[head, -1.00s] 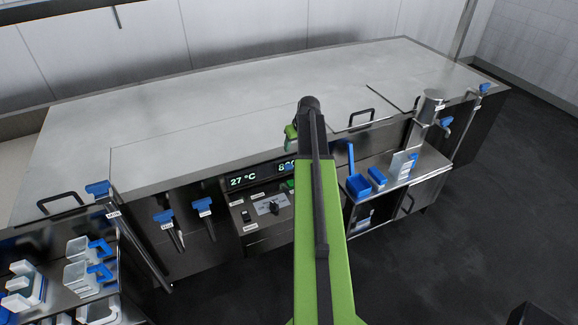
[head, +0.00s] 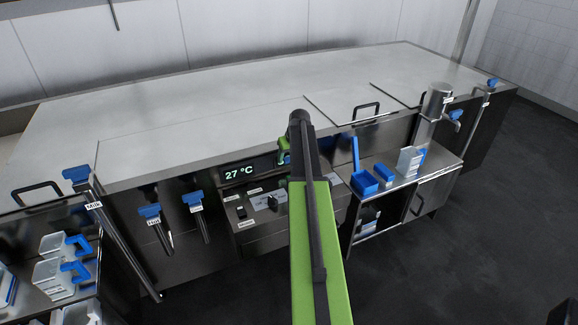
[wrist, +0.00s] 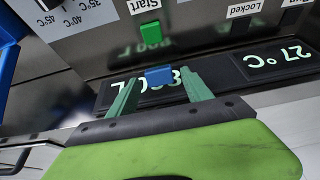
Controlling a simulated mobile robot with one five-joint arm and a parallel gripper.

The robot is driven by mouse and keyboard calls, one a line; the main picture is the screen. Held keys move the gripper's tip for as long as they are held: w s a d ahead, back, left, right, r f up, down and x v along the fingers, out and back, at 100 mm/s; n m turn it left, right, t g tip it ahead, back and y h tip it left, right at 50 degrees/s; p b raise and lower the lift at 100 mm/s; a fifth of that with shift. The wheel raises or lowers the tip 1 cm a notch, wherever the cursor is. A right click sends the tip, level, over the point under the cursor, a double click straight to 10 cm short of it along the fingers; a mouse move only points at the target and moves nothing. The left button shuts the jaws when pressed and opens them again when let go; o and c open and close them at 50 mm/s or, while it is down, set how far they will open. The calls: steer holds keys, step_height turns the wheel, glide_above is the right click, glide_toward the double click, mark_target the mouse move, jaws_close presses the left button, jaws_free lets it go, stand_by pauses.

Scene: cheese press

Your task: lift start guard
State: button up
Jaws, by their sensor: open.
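My gripper (wrist: 160,92) is open, its two green fingers pointing at the control panel. A small blue tab (wrist: 159,75) shows between the fingertips, in front of the dark display; it may be part of the start guard, but I cannot tell if the fingers touch it. The green start button (wrist: 150,30) is beside the "Start" label, beyond the fingertips in the wrist view. No clear outline of a guard shows over it. In the head view my arm hides the start button and most of my gripper (head: 284,152).
The panel has a display reading 27 °C (head: 239,174), a black knob (head: 271,201) and a switch (head: 241,212). The steel worktop (head: 220,105) extends behind. Blue-handled valves (head: 150,211) are left.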

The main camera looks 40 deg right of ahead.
jaws_close()
steer(key=shift+w+d+r+g+p, duration=0.1)
steer(key=shift+w+d+g+p, duration=0.15)
steer(key=shift+w+g+p, duration=0.15)
steer(key=shift+w, duration=0.15)
stand_by(0.4)
jaws_free()
